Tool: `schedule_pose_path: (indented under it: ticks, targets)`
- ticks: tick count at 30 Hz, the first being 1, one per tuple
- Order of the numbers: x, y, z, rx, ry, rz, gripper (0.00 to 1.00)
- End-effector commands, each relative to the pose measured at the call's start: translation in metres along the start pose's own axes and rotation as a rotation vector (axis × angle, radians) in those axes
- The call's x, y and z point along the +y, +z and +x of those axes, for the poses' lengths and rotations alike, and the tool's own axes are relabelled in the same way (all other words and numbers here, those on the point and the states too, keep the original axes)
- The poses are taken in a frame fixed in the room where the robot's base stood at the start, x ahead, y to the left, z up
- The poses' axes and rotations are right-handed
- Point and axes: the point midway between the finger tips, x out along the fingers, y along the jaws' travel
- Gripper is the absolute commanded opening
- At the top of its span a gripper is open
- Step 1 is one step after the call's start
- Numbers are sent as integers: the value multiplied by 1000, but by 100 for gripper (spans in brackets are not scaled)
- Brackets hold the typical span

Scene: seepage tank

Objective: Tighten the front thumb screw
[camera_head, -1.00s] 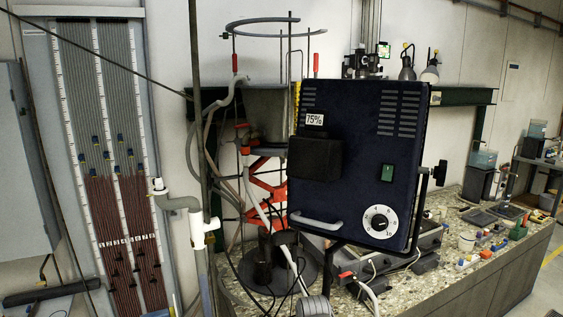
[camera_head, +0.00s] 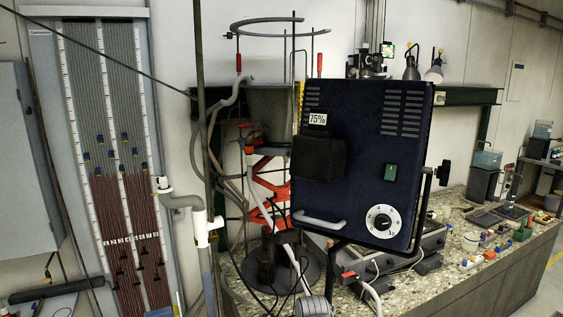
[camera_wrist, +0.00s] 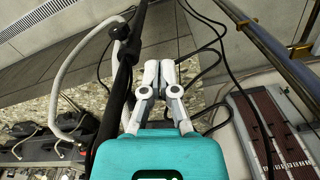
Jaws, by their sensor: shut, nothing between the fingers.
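A dark blue lamp box (camera_head: 362,170) with a white dial (camera_head: 382,221), a green switch and a 75% label stands in the head view's middle. A black thumb screw (camera_head: 443,172) sticks out at its right side, on the bracket. I cannot tell whether it is the front one or how tight it is; any screw on the other side is hidden. My gripper (camera_wrist: 160,66) shows in the wrist view, its two pale fingers together and empty, beyond the teal wrist housing. No thumb screw is clear at the fingertips. My gripper is not clearly seen in the head view.
A dark pole (camera_wrist: 125,75) and a white hose (camera_wrist: 62,85) run left of the fingers, with black cables around. A speckled bench (camera_head: 440,255) with small items lies right of the box. A manometer board (camera_head: 115,170) stands at left.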

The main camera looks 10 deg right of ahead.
Motion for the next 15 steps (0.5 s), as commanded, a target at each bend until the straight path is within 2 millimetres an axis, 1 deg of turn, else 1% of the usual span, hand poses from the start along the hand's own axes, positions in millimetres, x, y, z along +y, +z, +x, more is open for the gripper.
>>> schedule_pose_path:
  ticks: [5, 8, 11, 15]
  targets:
    - [0, 0, -4, 0, 0, 0, 0]
    - [0, 0, -11, 0, 0, 0, 0]
    - [0, 0, -23, 0, 0, 0, 0]
    - [0, 0, -45, 0, 0, 0, 0]
